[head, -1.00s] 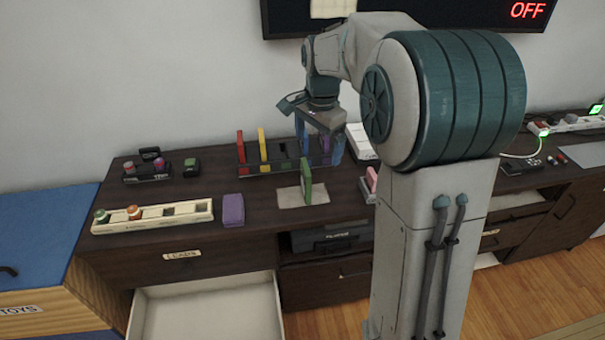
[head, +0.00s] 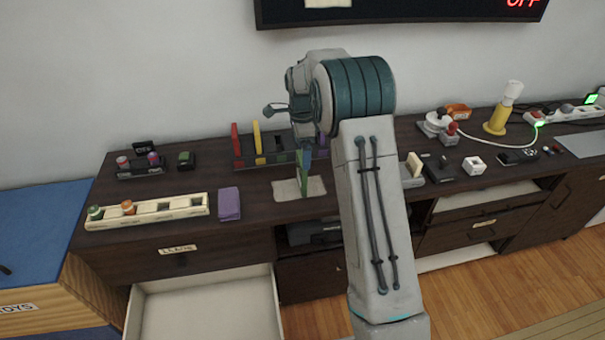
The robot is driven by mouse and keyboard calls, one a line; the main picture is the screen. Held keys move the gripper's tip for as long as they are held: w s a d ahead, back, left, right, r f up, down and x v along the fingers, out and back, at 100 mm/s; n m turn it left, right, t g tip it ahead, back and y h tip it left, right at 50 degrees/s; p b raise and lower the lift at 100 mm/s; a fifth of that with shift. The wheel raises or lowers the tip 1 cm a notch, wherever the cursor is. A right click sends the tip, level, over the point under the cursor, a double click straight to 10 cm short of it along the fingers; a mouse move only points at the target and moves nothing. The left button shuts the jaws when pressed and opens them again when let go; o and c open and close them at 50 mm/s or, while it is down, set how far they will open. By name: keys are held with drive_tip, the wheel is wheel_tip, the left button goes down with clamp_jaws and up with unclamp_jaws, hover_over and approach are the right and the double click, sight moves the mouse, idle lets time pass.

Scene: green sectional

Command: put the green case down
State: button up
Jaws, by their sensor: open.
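The green case (head: 300,186) stands upright on a pale mat (head: 286,191) on the dark cabinet top. My gripper (head: 306,157) is open, with a blue finger showing right at the case's upper part. My arm hides much of the gripper, so I cannot tell whether its fingers touch the case.
Behind is a dark rack (head: 243,165) with a red case (head: 235,141) and a yellow case (head: 257,141). A purple block (head: 229,203) lies left of the mat, beside a cream tray (head: 150,212). An open drawer (head: 205,306) juts out below.

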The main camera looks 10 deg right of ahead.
sight(302, 174)
drive_tip(key=shift+a+f+p, duration=0.1)
drive_tip(key=shift+f+p, duration=0.25)
drive_tip(key=shift+f, duration=3)
drive_tip(key=c, duration=1)
drive_tip(key=shift+r, duration=0.1)
